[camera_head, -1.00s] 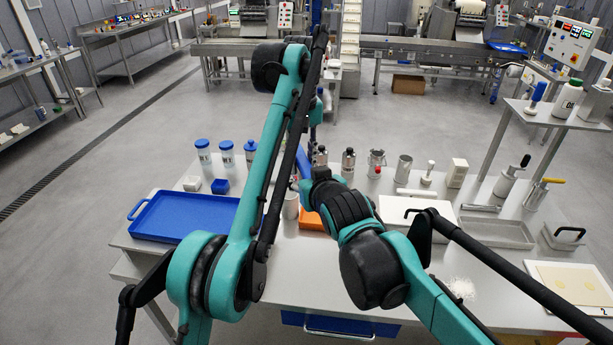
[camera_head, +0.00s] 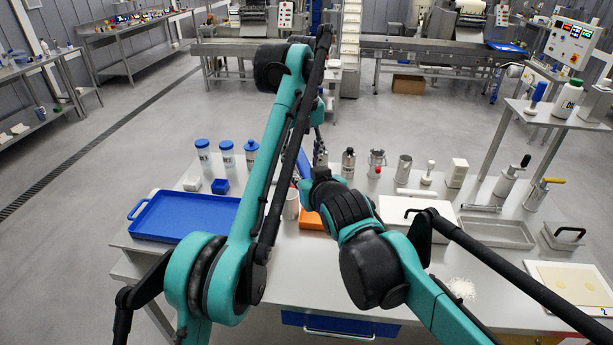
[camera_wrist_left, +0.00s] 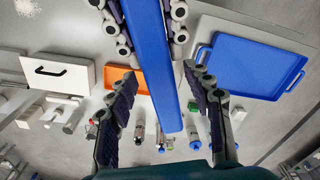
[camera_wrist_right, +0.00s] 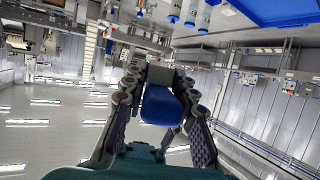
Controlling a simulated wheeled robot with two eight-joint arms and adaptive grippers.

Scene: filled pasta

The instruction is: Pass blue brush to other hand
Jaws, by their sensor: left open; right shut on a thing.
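The blue brush (camera_wrist_left: 155,65) is long and flat and runs down the middle of the left wrist view. My right gripper (camera_wrist_left: 145,22), at the top of that view, is shut on it. My left gripper (camera_wrist_left: 160,76) is open, its fingers on either side of the brush with gaps showing. In the right wrist view, a blue end of the brush (camera_wrist_right: 162,106) shows between my right gripper's fingers (camera_wrist_right: 160,82). In the head view only a short blue piece of the brush (camera_head: 304,164) shows; my arms hide most of it and the grippers.
A blue tray (camera_head: 150,238) lies on the left of the table (camera_head: 285,265). An orange container (camera_head: 309,221) is partly hidden behind my arms. Bottles and metal canisters (camera_head: 348,162) line the back. A white box (camera_head: 425,210) stands to the right.

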